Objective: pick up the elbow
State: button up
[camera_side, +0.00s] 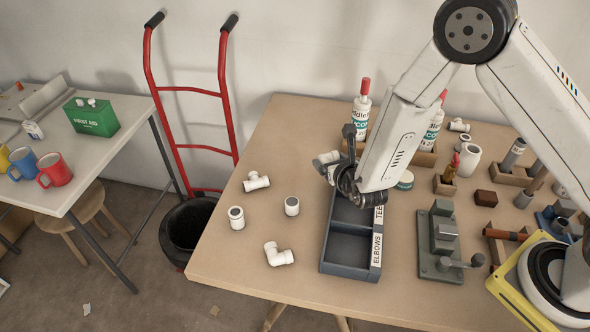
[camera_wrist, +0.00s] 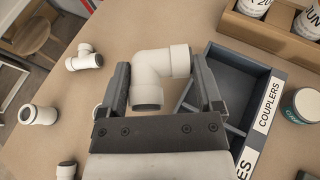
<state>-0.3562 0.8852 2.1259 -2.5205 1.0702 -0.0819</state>
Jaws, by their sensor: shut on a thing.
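A white elbow (camera_wrist: 160,70) sits between the two fingers of my gripper (camera_wrist: 162,85) in the wrist view, with one dark open end facing the camera. The side view shows this elbow (camera_side: 325,158) held above the table at the far end of the tray, partly hidden by my gripper (camera_side: 340,160). My gripper is shut on it. A second white elbow (camera_side: 278,254) lies on the table left of the tray. The dark tray (camera_side: 325,254) has compartments; its side labels read ELBOWS and TEE in the side view and COUPLERS in the wrist view.
A white tee (camera_side: 256,182) and two couplers (camera_side: 236,217) (camera_side: 292,206) are on the table left of the tray. Glue bottles (camera_side: 361,110) stand in a wooden holder behind. A grey vise (camera_side: 442,240) stands right of the tray. The table's front left is mostly clear.

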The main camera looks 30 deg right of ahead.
aim_at(336, 158)
jog(key=shift+s+d+r, duration=0.1)
jog(key=shift+s+r, duration=0.25)
jog(key=shift+s, duration=0.4)
jog(key=shift+s+d+r, duration=0.1)
jog(key=shift+s+r, duration=0.2)
jog(key=shift+s, duration=0.4)
jog(key=shift+s+d+r, duration=0.1)
jog(key=shift+s+r, duration=0.25)
jog(key=shift+s, duration=0.4)
